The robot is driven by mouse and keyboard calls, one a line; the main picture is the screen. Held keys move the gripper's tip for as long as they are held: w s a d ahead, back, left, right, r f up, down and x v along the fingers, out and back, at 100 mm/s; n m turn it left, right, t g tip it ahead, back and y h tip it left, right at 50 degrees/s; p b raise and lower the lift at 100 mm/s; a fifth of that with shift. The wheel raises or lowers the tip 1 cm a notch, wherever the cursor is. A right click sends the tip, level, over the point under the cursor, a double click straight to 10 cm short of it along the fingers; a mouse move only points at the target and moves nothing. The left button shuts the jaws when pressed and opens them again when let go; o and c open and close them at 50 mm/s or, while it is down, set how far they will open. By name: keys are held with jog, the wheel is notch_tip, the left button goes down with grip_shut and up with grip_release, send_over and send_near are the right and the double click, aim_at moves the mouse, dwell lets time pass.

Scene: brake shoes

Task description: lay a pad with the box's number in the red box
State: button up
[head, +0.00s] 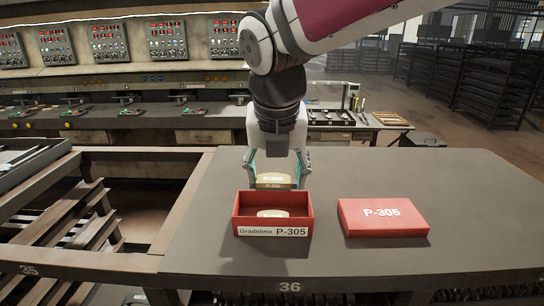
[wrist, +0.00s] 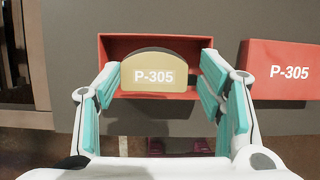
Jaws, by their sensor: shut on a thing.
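The open red box (head: 240,213) stands on the dark table; its front label reads "Gradelmo P-305". My gripper (head: 277,178) is shut on a tan pad (head: 274,181), held above the box opening. In the wrist view the held pad (wrist: 153,72) is marked "P-305" and sits between the teal fingers (wrist: 158,88), over the red box (wrist: 180,93). Another tan pad (head: 272,213) lies inside the box, seen in the head view. In the wrist view the held pad hides much of the box's inside.
A red lid (head: 383,217) marked "P-305" lies flat on the table to the right of the box, with a gap between them. The table (head: 470,215) is clear around both. A slatted rack (head: 75,220) is at the left, and a workbench with control panels (head: 165,42) stands behind.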

aim_at(276, 212)
jog(key=shift+f+b, duration=1.3)
jog(key=shift+f, duration=2)
jog(key=o, duration=1.4)
jog(key=shift+c, duration=0.2)
jog(key=c, duration=0.4)
jog(key=shift+o, duration=0.2)
jog(key=shift+s+r+p, duration=0.1)
jog(key=shift+r+p, duration=1.2)
jog(key=shift+r, duration=3.2)
